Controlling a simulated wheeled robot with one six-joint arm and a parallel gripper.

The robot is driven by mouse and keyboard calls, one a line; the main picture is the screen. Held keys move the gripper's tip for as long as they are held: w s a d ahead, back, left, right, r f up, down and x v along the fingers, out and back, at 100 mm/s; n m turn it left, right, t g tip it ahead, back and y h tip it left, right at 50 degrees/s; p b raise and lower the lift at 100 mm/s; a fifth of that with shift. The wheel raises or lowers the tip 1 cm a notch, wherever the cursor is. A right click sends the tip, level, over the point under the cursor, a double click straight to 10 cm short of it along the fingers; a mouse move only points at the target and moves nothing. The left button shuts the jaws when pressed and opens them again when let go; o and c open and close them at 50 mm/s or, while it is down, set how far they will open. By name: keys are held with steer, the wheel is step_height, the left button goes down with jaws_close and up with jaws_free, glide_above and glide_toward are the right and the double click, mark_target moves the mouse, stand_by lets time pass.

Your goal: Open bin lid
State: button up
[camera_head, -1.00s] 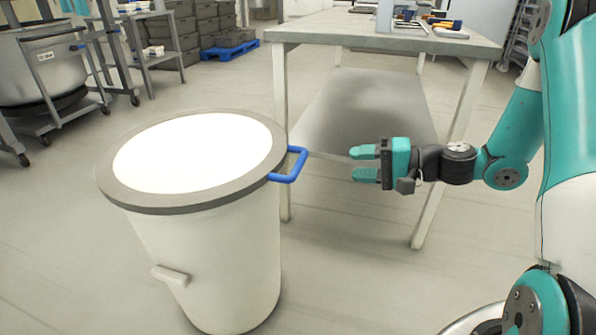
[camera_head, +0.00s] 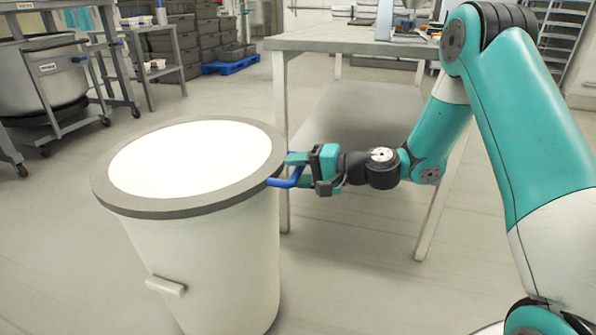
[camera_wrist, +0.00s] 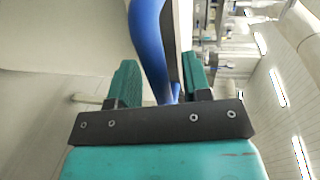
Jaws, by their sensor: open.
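A large white bin (camera_head: 215,260) stands on the floor at the left in the head view. Its lid (camera_head: 190,158) has a white top and a grey rim and lies flat on the bin. A blue handle (camera_head: 286,183) sticks out from the right side of the lid; it also shows in the wrist view (camera_wrist: 148,35). My gripper (camera_head: 296,168) is at the handle, with its teal fingers pointing left at the rim. In the wrist view, the handle lies between the two open fingers (camera_wrist: 160,80). Part of the handle is hidden by my gripper.
A grey table (camera_head: 345,38) with a lower shelf stands behind my arm, its legs close by. A wheeled metal cart (camera_head: 65,85) is at the far left. A blue pallet (camera_head: 230,66) lies at the back. Floor in front is clear.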

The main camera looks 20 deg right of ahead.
steer(key=shift+c, duration=0.3)
jaws_close()
steer(key=shift+r, duration=0.1)
